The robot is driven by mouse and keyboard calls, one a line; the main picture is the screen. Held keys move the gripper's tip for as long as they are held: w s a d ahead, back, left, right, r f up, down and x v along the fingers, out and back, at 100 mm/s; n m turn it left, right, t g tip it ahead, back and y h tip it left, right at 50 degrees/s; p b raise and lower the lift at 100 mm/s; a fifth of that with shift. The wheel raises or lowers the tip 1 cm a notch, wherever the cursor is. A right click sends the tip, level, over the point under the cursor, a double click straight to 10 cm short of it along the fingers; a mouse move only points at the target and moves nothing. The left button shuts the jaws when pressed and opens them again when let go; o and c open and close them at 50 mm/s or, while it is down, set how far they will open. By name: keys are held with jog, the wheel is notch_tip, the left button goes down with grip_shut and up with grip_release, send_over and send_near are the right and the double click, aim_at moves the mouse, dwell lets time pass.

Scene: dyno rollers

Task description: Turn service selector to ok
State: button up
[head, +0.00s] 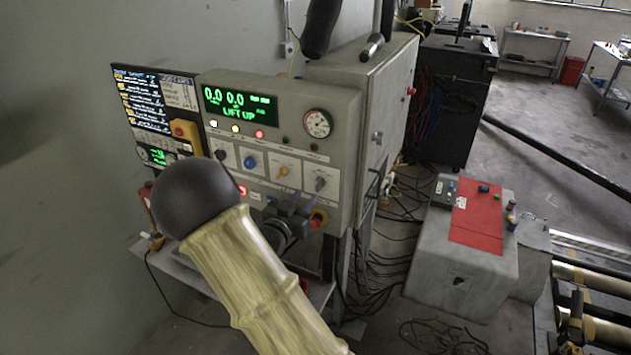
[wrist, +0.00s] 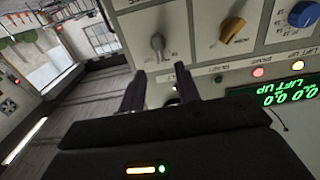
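A control panel (head: 291,130) carries a row of knobs. They include a grey lever knob (head: 320,184), a yellow knob (head: 283,171) and a blue knob (head: 249,162). The labels are too small to read, so I cannot tell which is the service selector. My gripper (head: 294,208) is in front of the panel's lower right, just below the grey knob. In the upside-down wrist view its dark fingers are spread with nothing between them, and the grey knob (wrist: 158,43) shows beyond the gap, apart from them. The yellow knob (wrist: 233,30) and blue knob (wrist: 303,14) are to its right.
A green display (head: 240,104) and a round gauge (head: 318,123) are above the knobs. A red emergency-type button (head: 318,218) sits low right. A grey box with a red top plate (head: 477,215) stands right. Cables lie on the floor between.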

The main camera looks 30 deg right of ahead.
aim_at(316, 183)
jog(key=p+x, duration=0.2)
jog(key=x, duration=0.5)
jog(key=shift+w+d, duration=0.1)
jog(key=c, duration=0.7)
jog(key=shift+n, duration=0.4)
jog(key=shift+w+a+f+n+p, duration=0.15)
jog(key=shift+n+p, duration=0.2)
jog(key=shift+n, duration=1.45)
jog(key=shift+w+a+n+p, duration=0.15)
jog(key=shift+n+p, duration=0.15)
jog(key=shift+n, duration=1.5)
